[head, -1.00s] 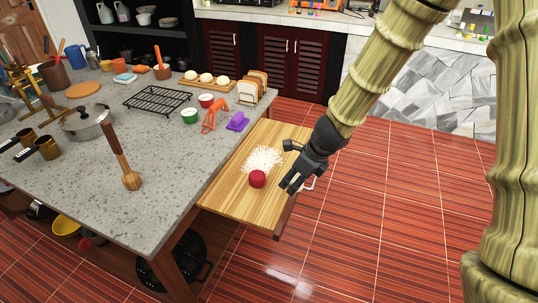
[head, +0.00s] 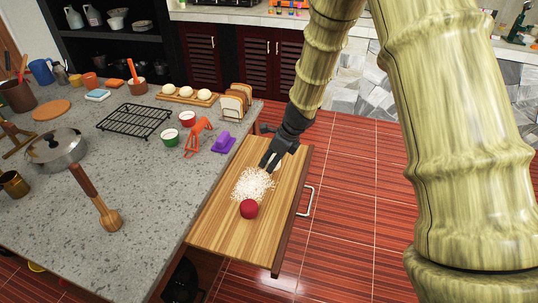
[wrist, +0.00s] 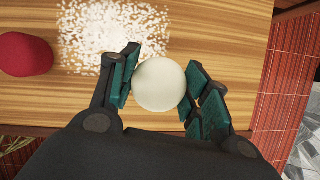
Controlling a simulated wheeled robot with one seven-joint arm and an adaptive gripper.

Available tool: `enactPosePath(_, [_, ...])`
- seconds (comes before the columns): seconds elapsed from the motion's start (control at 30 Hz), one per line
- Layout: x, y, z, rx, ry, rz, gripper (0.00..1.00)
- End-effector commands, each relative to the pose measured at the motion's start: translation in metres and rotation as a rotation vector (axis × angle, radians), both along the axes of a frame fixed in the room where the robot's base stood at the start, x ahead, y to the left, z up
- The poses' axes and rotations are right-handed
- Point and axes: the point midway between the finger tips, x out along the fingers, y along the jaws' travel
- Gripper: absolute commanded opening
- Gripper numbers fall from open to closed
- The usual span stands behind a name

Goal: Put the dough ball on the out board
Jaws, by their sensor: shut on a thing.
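The white dough ball (wrist: 160,85) sits between the two fingers of my gripper (wrist: 160,88) in the wrist view, with a finger against each side. In the head view my gripper (head: 272,163) is over the far part of the wooden pull-out board (head: 225,234), just beyond the flour patch (head: 253,184), and it largely hides the ball. The board extends from the counter's right side. I cannot tell whether the ball touches the board.
A red round object (head: 249,209) stands on the board at the near edge of the flour. A purple item (head: 222,143), an orange tool (head: 198,135) and small bowls stand on the counter to the left. White balls lie on a tray (head: 160,98) farther back. The board's near end is clear.

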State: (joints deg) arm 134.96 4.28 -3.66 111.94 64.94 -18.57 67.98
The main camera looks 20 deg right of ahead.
Motion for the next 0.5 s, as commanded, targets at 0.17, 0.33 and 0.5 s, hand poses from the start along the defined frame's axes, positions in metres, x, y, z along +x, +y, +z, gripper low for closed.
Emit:
enactPosePath(0.17, [0.031,-0.005,-0.001,-0.002,0.0,0.001,0.22])
enactPosePath(0.33, [0.044,-0.008,-0.004,0.0,0.0,-0.001,0.22])
enactPosePath(0.5, [0.052,-0.009,-0.004,-0.001,-0.001,0.001,0.22])
